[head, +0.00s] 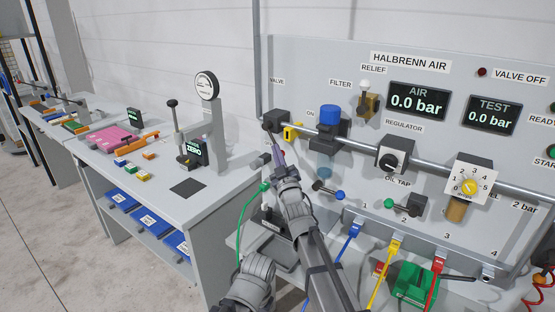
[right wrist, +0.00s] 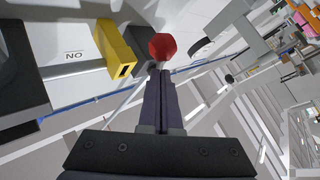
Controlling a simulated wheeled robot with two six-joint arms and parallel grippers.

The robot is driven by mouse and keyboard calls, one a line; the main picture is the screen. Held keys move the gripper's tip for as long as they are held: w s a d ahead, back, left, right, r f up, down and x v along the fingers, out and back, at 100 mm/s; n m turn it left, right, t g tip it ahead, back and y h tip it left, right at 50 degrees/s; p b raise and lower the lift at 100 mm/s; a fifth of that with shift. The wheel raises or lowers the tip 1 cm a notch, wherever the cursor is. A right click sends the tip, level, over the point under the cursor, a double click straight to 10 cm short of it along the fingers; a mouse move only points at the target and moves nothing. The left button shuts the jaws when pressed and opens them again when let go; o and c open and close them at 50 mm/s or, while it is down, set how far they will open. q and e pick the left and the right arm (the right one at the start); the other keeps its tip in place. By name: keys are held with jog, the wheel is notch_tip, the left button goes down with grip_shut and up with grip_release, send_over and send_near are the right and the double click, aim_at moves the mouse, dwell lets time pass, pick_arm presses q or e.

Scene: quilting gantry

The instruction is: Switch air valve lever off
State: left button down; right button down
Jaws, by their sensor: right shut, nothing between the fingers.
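The air valve (head: 275,121) sits at the left end of the pipe on the grey panel, below a label whose visible part reads "VALVE". A yellow block (head: 292,131) is beside it and also shows in the right wrist view (right wrist: 116,48), near an "ON" mark. A red knob (right wrist: 162,46), which looks like the lever's end, is just beyond my right fingertips (right wrist: 160,72); I cannot tell whether they touch it. My right gripper (head: 279,158) is shut and empty, just below the valve, and hides part of the lever. My left gripper is not in view.
The AIR display (head: 417,101) and TEST display (head: 491,115) both read 0.0 bar. A blue-topped filter (head: 329,115) and the regulator (head: 393,154) are to the valve's right. A workbench (head: 150,185) with a gauge stand (head: 206,86) is at left.

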jog(key=shift+w, duration=0.15)
jog(key=a+m+t+h+b, duration=0.1)
jog(key=m+b, duration=0.1)
jog(key=b, duration=0.1)
jog(key=w+a+f+m+t+h+b, duration=0.1)
jog(key=m+t+h+b, duration=0.1)
jog(key=b, duration=0.1)
jog(key=w+a+f+m+t+h+b, duration=0.1)
jog(key=m+b, duration=0.2)
jog(key=shift+w+a+f+t+h, duration=0.25)
jog(key=shift+t+h, duration=0.15)
dwell(0.5)
jog(key=shift+w+a, duration=0.1)
jog(key=shift+a, duration=0.05)
dwell(0.6)
